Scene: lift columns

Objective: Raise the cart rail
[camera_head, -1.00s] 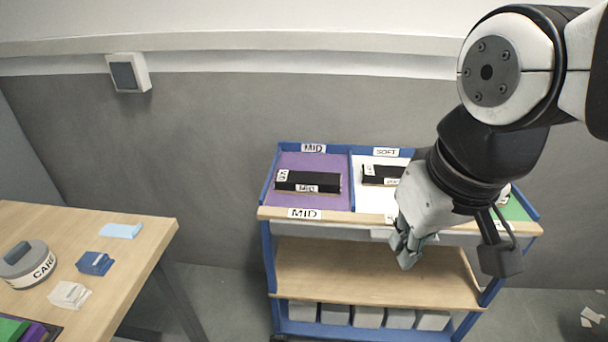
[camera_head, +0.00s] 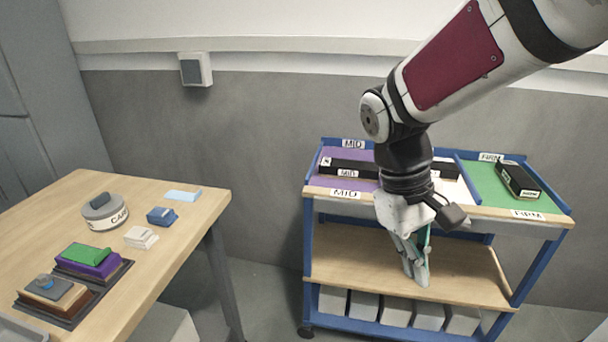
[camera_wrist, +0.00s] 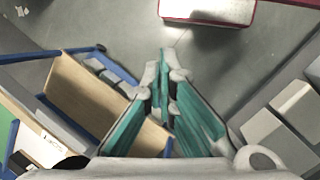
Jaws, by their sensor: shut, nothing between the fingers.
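The blue-framed cart (camera_head: 309,250) stands against the grey wall in the head view. The wooden rail (camera_head: 345,194) runs along the front of its top level, with labels such as MID and FIRM on it. My gripper (camera_head: 420,280) points down in front of the cart and looks shut and empty. It hangs below the rail's height, over the picture of the lower wooden shelf (camera_head: 345,260). My arm hides the middle of the rail and the middle section of the top. In the wrist view my gripper's fingers (camera_wrist: 165,80) are together, with the cart's shelf (camera_wrist: 85,105) to their left.
A wooden table (camera_head: 185,235) at the left holds a round labelled weight (camera_head: 104,213), blue and white blocks, and a dark tray (camera_head: 75,305) with coloured pieces. Several grey bins (camera_head: 365,305) sit on the cart's bottom level. Floor shows between table and cart.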

